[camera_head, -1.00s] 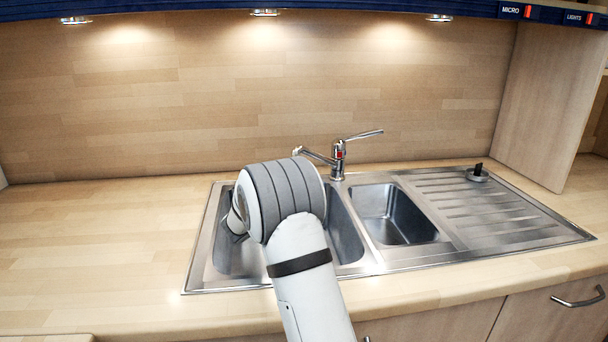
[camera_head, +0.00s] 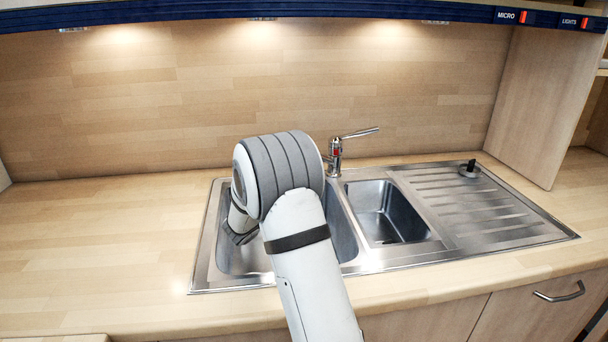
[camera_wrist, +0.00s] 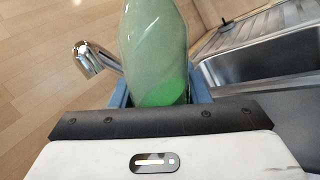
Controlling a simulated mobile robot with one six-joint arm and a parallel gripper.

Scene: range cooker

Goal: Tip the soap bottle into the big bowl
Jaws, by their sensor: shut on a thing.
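The soap bottle (camera_wrist: 155,50) is translucent green with brighter green in its lower part, and shows in the wrist view. My gripper (camera_wrist: 160,94) is shut on it, with blue finger pads on both sides of its lower end. The bottle's top runs out of the wrist picture, so its full tilt cannot be told. In the head view my arm hides the bottle and the fingers. The big bowl (camera_head: 343,238) is the left steel basin of the sink, partly covered by my arm, whose wrist is over its left part.
The chrome tap (camera_head: 335,157) stands behind the sink, and its spout (camera_wrist: 88,60) is close left of the bottle in the wrist view. The small bowl (camera_head: 392,212) and ribbed drainboard (camera_head: 470,205), with a black-topped plug (camera_head: 470,169), lie right. The left worktop (camera_head: 110,240) is clear.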

